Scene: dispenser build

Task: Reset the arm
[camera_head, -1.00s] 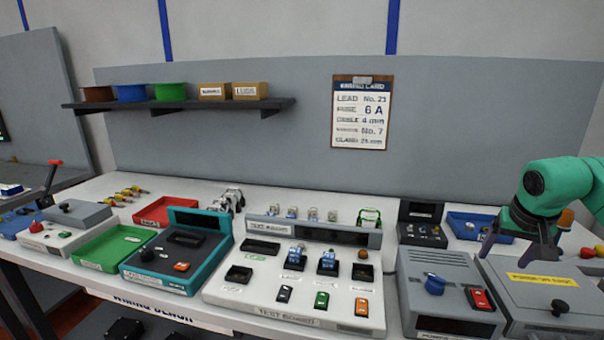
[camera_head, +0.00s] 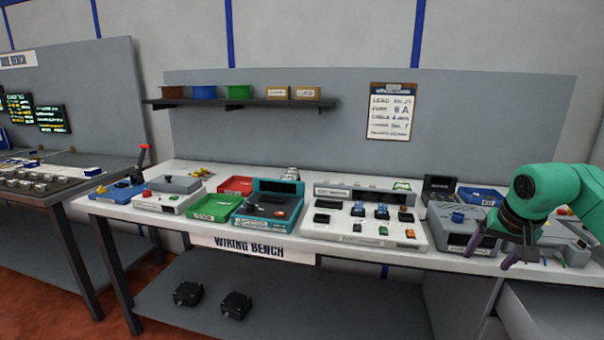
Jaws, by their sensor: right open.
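My right gripper (camera_head: 503,254) is at the right of the head view, on the end of my green arm. Its dark fingers point down and stand apart, with nothing seen between them. It is in front of the right end of the wiring bench (camera_head: 330,255), overlapping the grey box with a blue knob (camera_head: 462,230) in the picture. I cannot tell its height over the bench top. My left gripper is not in view.
The white test board (camera_head: 345,237), a teal-edged device (camera_head: 268,217), a green tray (camera_head: 214,207) and a red tray (camera_head: 236,185) crowd the bench top. A shelf (camera_head: 250,102) hangs behind. Two black boxes (camera_head: 236,305) lie on the lower shelf. Another bench (camera_head: 60,198) stands left.

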